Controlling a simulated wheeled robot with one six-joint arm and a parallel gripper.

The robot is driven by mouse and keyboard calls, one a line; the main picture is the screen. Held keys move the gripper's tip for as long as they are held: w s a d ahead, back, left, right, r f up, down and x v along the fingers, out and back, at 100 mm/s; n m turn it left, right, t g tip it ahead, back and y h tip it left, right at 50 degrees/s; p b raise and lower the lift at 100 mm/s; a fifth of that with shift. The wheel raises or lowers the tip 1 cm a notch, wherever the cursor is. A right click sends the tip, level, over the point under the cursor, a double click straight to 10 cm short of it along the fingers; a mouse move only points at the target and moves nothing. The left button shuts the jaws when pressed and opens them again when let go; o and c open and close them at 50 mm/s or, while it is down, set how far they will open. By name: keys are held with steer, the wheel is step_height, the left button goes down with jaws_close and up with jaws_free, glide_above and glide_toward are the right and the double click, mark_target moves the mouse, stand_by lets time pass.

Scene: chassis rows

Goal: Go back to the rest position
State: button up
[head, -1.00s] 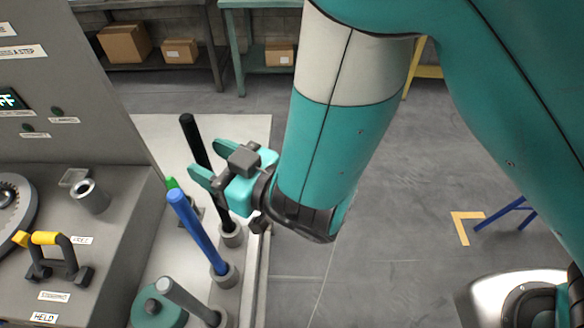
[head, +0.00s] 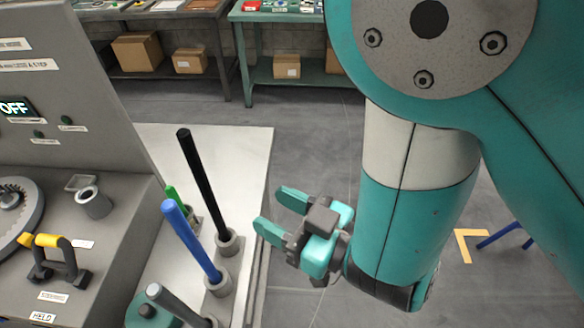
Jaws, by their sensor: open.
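My gripper (head: 272,212) is in the middle of the head view, open and empty. Its two teal fingers point left, toward the row of upright rods, with a gap between them. It is to the right of the black rod (head: 203,185), apart from it, near the right edge of the pale bench top (head: 245,150). My teal and white arm rises from it on the right side of the view.
A blue rod (head: 192,240), a green rod (head: 180,200) and a grey rod (head: 178,305) stand in holders near the black one. A grey console (head: 60,130) with a yellow handle (head: 45,240) is at left. Workbenches (head: 285,18) with boxes stand behind. Grey floor is open at centre back.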

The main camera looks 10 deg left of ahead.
steer(key=w+d+r+m+t+h, duration=0.2)
steer(key=w+d+r+m+h, duration=0.1)
steer(key=w+d+m+h, duration=0.65)
steer(key=s+d+r+n+g+h, duration=0.1)
steer(key=s+d+r+g, duration=0.3)
steer(key=s+d, duration=0.1)
steer(key=s+d+r+n+g+h+b, duration=0.1)
steer(key=s+d+r+g+h, duration=0.1)
steer(key=s+d+r+g, duration=0.2)
steer(key=s+d, duration=0.2)
steer(key=d, duration=0.1)
steer(key=shift+s+d+r, duration=0.2)
steer(key=shift+s+d, duration=0.05)
steer(key=shift+d, duration=0.05)
steer(key=shift+n, duration=0.25)
